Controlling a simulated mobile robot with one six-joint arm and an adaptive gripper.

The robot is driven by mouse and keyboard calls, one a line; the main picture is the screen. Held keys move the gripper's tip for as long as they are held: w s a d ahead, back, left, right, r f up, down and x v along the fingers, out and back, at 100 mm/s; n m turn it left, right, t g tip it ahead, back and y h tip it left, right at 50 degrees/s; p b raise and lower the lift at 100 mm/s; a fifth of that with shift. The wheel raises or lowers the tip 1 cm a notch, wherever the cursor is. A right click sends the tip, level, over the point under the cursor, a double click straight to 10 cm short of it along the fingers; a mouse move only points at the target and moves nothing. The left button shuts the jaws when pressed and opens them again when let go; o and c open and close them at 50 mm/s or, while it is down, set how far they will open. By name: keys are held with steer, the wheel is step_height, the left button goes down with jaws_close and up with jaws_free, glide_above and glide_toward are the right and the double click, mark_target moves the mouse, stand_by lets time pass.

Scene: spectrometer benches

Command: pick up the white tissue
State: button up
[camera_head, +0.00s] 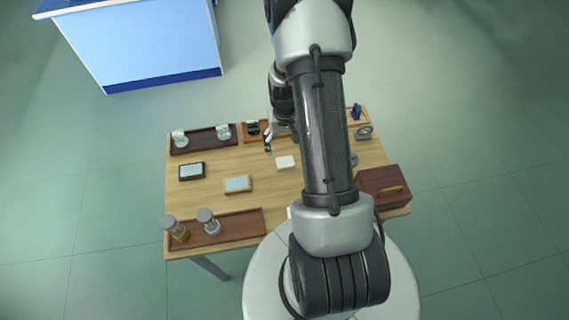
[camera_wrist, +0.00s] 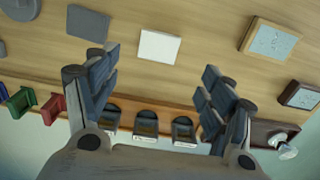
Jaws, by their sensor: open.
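The white tissue (camera_head: 285,162) is a small flat white square on the wooden table, left of my arm in the head view. In the wrist view the white tissue (camera_wrist: 159,46) lies ahead of the gap between my fingers. My gripper (camera_head: 267,144) is above the table, a little left of and behind the tissue in the head view. In the wrist view my gripper (camera_wrist: 158,72) is open, with its fingers wide apart and nothing between them. It is not touching the tissue.
A grey square (camera_wrist: 87,22) lies beside the tissue. Two framed plates (camera_head: 191,171) (camera_head: 238,184) lie to the left. A tray with jars (camera_head: 240,226) is at the front, a dark tray (camera_head: 201,142) at the back, and a red-brown box (camera_head: 383,188) at right. A slotted holder (camera_wrist: 145,122) sits below my fingers.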

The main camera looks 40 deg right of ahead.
mark_target(285, 161)
step_height(285, 161, down, 9)
steer(key=shift+s+f+b, duration=0.1)
steer(key=shift+b, duration=1.05)
steer(key=c, duration=0.9)
steer(key=shift+r, duration=0.3)
steer(key=shift+c, duration=0.2)
step_height(285, 161, up, 20)
steer(key=p, duration=0.4)
steer(key=shift+f+p, duration=0.15)
steer(key=shift+p, duration=0.25)
